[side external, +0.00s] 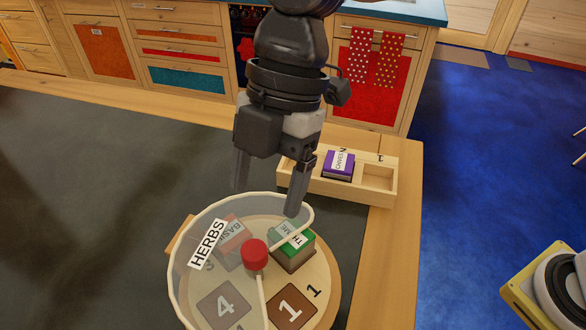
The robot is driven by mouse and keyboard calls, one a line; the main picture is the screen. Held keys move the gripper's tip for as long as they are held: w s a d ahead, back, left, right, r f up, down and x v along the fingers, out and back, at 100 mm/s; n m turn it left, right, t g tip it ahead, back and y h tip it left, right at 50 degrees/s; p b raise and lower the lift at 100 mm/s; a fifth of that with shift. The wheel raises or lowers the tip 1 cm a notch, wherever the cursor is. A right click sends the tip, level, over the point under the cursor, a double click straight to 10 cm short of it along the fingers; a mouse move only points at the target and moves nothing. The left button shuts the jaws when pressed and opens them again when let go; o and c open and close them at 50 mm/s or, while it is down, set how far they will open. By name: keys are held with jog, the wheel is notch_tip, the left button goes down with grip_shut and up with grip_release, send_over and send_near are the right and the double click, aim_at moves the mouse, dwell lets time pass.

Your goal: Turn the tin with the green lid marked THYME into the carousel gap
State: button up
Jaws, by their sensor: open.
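The tin with the green lid (300,254) sits on the round wooden carousel (329,275), at its back right. Its label shows TH and ME, with the cover's edge crossing it. The clear cover (196,276), labelled HERBS, spans the carousel's left and back; its open gap faces right and front. The green-lidded tin lies across the gap's back edge, partly in the gap. A brown square seat marked 1 (291,305) shows in the gap, empty. A red knob (254,254) stands at the centre. My gripper (267,198) is open and empty, fingers down, above the carousel's back.
A red-lidded tin (232,233), apparently BASIL, and a seat marked 4 (224,304) lie under the cover. Behind, a wooden rack (330,191) holds a purple-lidded tin (339,163) by number 2; its slot by number 1 is empty. Dark mat left of the carousel is clear.

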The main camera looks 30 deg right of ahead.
aim_at(254, 248)
jog(key=shift+x, duration=3.9)
grip_shut()
